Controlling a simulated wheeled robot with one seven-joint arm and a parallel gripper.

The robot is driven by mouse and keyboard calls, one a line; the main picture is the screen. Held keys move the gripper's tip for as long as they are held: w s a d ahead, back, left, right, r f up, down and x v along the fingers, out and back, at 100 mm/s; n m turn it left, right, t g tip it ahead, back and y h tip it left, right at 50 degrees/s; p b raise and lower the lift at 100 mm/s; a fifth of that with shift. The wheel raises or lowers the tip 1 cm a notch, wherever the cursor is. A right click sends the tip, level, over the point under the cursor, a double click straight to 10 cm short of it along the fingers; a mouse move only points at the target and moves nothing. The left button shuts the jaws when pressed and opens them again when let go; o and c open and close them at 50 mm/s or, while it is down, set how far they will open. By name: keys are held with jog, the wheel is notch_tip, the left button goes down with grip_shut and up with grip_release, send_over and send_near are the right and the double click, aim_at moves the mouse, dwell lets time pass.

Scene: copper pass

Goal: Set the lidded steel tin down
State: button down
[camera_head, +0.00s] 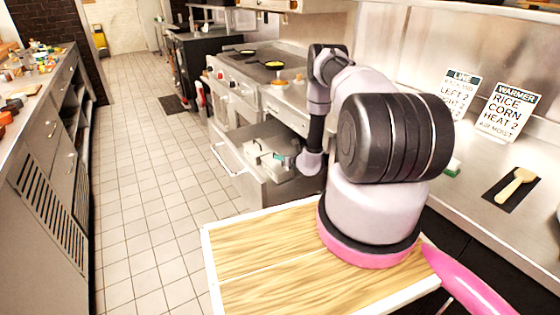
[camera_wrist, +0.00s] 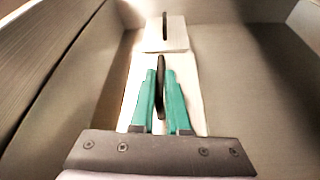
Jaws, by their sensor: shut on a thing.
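My gripper (camera_wrist: 160,78) has teal fingers, shut on the dark upright handle of a pale lidded steel tin (camera_wrist: 191,80) in the wrist view. The tin is inside an open drawer (camera_wrist: 255,75); the fingers and the gripper body hide its near part. I cannot tell whether its base touches the drawer floor. A second pale lidded tin (camera_wrist: 166,38) with a dark handle is just beyond it. In the head view my gripper (camera_head: 284,159) is low in the open drawer (camera_head: 238,170), beside pale tins (camera_head: 258,149) that are too small to tell apart.
The drawer walls stand close around the tins, with bare floor to the right in the wrist view. A stove (camera_head: 245,75) with pans is behind the drawer. A steel counter (camera_head: 500,205) with a spoon (camera_head: 515,184) is at right. The tiled aisle (camera_head: 140,190) is clear.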

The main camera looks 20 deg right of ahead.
aim_at(278, 164)
jog(key=shift+f, duration=0.5)
jog(key=shift+f, duration=0.1)
jog(key=shift+f, duration=0.4)
jog(key=shift+f, duration=0.1)
jog(key=c, duration=0.9)
grip_release()
